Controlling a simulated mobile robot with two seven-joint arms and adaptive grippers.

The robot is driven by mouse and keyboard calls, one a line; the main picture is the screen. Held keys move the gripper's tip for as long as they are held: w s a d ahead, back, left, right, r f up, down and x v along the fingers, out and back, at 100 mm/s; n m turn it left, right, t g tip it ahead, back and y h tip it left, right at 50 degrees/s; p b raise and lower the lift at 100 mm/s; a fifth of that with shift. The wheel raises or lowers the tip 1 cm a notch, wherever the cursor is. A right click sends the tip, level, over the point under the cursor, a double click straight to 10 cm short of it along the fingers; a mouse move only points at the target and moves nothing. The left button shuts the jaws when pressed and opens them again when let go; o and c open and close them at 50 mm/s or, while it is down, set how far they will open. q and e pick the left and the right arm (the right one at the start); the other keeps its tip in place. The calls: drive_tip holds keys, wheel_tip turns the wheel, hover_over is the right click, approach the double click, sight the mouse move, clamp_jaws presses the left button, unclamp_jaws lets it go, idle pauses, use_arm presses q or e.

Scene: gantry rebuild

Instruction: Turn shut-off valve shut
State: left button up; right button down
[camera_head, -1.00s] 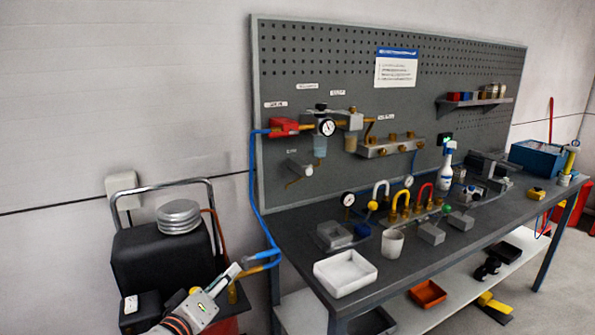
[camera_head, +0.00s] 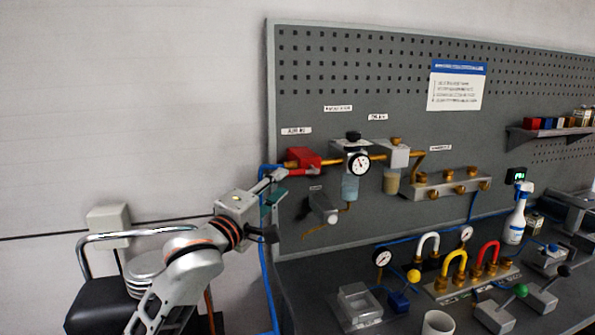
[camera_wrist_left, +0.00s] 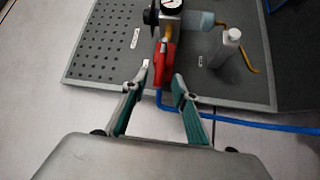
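The red shut-off valve (camera_head: 301,158) sits at the left end of the brass pipe row on the pegboard, with the blue hose running down from its left side. My left gripper (camera_head: 277,186) is just left of and slightly below it. My right gripper is out of view.
A pressure gauge (camera_head: 358,163) and filter bowls hang right of the valve. The blue hose (camera_head: 265,255) hangs close beside the gripper. The bench (camera_head: 300,275) holds fittings and a spray bottle (camera_head: 516,217).

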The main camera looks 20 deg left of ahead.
sight(290, 175)
use_arm(q)
drive_tip(key=x, duration=0.6)
drive_tip(key=shift+w+d+p, duration=0.1)
drive_tip(key=shift+w+p, duration=0.2)
drive_tip(key=shift+w, duration=0.05)
clamp_jaws()
